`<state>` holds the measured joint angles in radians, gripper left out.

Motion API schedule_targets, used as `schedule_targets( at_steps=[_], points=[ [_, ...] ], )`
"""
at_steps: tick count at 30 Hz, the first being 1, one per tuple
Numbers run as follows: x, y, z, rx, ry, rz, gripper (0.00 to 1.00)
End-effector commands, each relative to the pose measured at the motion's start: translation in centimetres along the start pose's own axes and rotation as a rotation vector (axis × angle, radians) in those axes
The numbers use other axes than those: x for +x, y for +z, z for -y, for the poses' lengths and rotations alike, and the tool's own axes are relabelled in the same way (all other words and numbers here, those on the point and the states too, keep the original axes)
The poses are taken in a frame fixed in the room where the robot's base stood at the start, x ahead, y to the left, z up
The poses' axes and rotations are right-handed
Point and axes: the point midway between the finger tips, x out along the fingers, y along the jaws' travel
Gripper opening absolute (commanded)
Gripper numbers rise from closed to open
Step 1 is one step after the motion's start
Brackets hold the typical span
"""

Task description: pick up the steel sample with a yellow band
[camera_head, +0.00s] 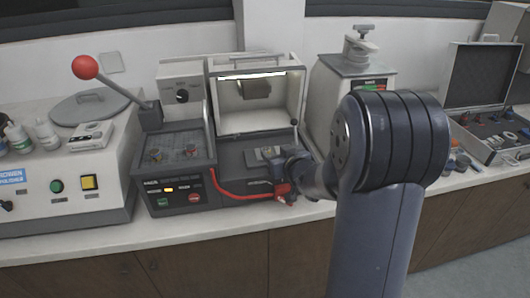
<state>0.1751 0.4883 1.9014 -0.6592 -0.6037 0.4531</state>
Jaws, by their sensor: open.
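My gripper (284,160) is at the end of my dark arm, low over the front of the middle machine with the open lit hood (256,98). It is small and partly hidden by my own wrist, and it is open. I cannot make out a steel sample with a yellow band for sure.
A red curved bar (232,197) runs along the machine's front below my gripper. A red-knobbed lever (86,68) rises at left beside a polisher (70,190). A grey-topped device (352,72) stands behind my arm. An open case (490,130) with several small pieces lies at right.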

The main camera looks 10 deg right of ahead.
Motion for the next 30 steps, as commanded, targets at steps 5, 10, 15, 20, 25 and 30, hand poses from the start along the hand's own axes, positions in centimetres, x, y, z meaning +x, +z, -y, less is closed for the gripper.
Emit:
schedule_targets(
  at_steps=[5,10,15,20,25,30],
  points=[
    [1.5,0.5,0.3,0.001,-0.001,0.003,0.52],
    [3.6,0.9,0.5,0.001,0.0,0.002,0.52],
    [5.0,0.9,0.5,0.0,0.001,0.001,0.52],
    [5.2,0.9,0.5,0.0,0.001,0.0,0.52],
    [5.2,0.9,0.5,0.0,0.001,0.001,0.48],
    [5.2,0.9,0.5,0.0,0.001,0.001,0.34]
  ],
)
